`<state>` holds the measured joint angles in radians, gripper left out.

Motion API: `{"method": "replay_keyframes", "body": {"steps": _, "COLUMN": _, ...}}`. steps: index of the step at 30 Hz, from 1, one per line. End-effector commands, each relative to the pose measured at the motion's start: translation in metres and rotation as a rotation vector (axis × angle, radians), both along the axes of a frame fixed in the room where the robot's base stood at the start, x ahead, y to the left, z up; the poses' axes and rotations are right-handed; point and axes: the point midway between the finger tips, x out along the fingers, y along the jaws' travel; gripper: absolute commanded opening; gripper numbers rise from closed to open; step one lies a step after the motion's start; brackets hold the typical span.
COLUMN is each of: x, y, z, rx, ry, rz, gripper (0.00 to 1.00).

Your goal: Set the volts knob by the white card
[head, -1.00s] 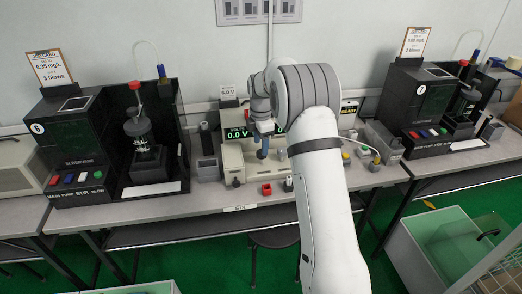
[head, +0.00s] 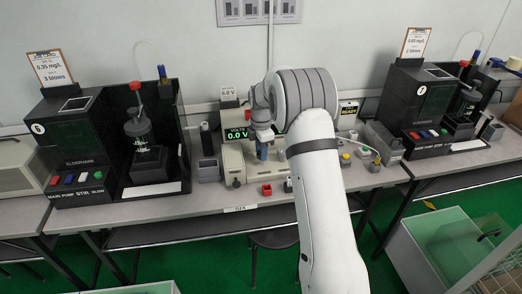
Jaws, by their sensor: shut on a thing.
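The white card (head: 228,93) stands above the tester at the back of the middle bench and appears to read 6.0 V. Below it, the green VOLTS display (head: 236,133) on the beige tester (head: 233,160) reads 0.0 V. My gripper (head: 262,153) points down at the tester's front, just right of the display. Its blue tips are closed at the place of the volts knob. The knob is hidden by my gripper, so its pointer and scale do not show. My arm covers the right part of the tester.
A red block (head: 266,190) lies in front of the tester. A grey cup (head: 208,170) stands to its left. Dark test stations stand left (head: 75,150) and right (head: 415,105). Yellow and grey buttons (head: 346,157) are right of my arm.

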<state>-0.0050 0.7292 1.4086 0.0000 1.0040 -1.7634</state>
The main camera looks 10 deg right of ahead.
Motion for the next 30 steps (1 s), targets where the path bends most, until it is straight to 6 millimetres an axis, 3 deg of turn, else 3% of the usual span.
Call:
{"method": "replay_keyframes", "body": {"steps": 3, "x": 0.0001, "y": -0.0002, "z": 0.0003, "rx": 0.0, "ry": -0.001, "rz": 0.0, "gripper": 0.11}}
{"method": "replay_keyframes", "body": {"steps": 14, "x": 0.0004, "y": -0.0005, "z": 0.0007, "rx": 0.0, "ry": -0.001, "rz": -0.059, "gripper": 0.11}}
{"method": "replay_keyframes", "body": {"steps": 30, "x": 0.0016, "y": -0.0011, "z": 0.0012, "rx": 0.0, "ry": -0.002, "rz": -0.5, "gripper": 0.11}}
